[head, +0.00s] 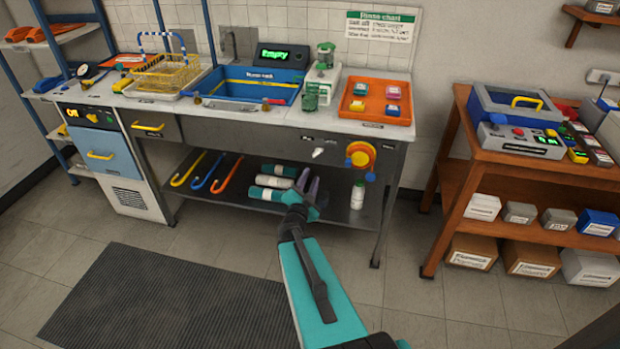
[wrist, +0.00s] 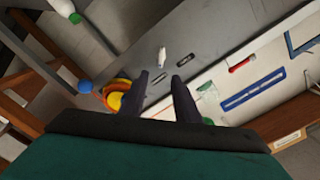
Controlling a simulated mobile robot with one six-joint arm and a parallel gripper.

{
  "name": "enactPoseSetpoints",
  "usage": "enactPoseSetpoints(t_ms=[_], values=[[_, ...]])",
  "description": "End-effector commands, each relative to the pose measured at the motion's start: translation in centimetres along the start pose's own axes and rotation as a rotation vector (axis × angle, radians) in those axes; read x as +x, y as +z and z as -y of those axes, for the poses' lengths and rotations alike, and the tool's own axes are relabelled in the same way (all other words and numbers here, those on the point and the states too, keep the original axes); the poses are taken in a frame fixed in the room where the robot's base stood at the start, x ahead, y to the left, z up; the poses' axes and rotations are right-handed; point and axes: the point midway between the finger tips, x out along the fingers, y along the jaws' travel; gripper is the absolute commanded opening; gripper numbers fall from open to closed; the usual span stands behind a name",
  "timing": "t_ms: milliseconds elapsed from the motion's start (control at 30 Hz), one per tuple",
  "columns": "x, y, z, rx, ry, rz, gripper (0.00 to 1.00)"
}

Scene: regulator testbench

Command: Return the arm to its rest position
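My arm reaches forward from the bottom of the head view toward the front of the testbench. My gripper (head: 309,186) is in front of the bench's lower shelf, below the bench front. In the wrist view my gripper (wrist: 160,85) shows two dark fingers spread apart with nothing between them. The gripper is open and empty. Beyond the fingers is the grey bench front with a white lever (wrist: 164,56) and a yellow and orange round knob (wrist: 116,97). The knob (head: 360,155) and the lever (head: 318,153) also show in the head view, above the gripper.
The bench top holds a blue sink (head: 255,87), a yellow wire basket (head: 165,75) and an orange tray (head: 363,105). The lower shelf holds bottles, including a white one (head: 357,196), and coloured hooks (head: 207,172). A wooden shelf unit (head: 460,185) stands right. A dark mat (head: 170,305) lies on open floor.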

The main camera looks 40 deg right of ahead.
Motion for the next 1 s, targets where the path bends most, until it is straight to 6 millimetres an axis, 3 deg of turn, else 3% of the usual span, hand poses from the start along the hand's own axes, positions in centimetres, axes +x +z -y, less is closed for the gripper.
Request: enactPoseSetpoints(t_ms=[467,633,767,1000], values=[[0.0,0.1,0.0,0.0,-0.001,0.001,0.29],[-0.6,1.2,0.9,-0.001,-0.014,0.019,0.29],[-1.9,3.8,1.9,-0.008,-0.034,0.059,0.29],[-6.6,11.1,4.1,-0.058,-0.1,0.185,0.29]])
